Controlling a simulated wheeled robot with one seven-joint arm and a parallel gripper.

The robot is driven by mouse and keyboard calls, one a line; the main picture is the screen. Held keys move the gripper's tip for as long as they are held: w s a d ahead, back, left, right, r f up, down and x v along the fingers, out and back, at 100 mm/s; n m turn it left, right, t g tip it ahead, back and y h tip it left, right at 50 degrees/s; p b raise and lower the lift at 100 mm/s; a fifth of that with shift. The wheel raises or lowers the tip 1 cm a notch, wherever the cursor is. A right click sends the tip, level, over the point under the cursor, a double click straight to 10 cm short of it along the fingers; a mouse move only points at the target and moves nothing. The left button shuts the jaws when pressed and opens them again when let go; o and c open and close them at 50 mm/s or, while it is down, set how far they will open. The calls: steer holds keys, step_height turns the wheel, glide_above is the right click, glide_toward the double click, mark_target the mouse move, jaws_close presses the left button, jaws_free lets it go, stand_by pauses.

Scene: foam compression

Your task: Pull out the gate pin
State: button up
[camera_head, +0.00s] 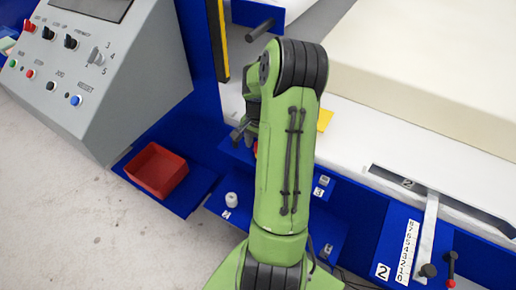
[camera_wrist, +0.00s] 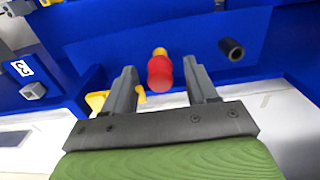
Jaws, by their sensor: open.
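A red knob (camera_wrist: 160,74), which looks like the gate pin's head, shows in the wrist view with a yellow part (camera_wrist: 159,51) just beyond it against a blue panel. My gripper (camera_wrist: 161,66) is open, with one finger on each side of the red knob. Gaps show on both sides, and I cannot tell how deep the knob sits between the fingers. In the head view my gripper (camera_head: 243,131) is beside the blue frame, mostly hidden by my green arm. Only a sliver of red (camera_head: 256,150) shows there.
A dark round peg (camera_wrist: 231,49) sticks out of the blue panel right of the knob. A yellow piece (camera_wrist: 98,101) lies near the left finger. A red bin (camera_head: 157,170), a control console (camera_head: 110,90) and a large cream foam block (camera_head: 430,70) surround the arm.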

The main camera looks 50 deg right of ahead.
jaws_close()
stand_by(0.3)
steer(key=shift+r, duration=0.1)
steer(key=shift+r+p, duration=2.4)
steer(key=shift+r, duration=0.5)
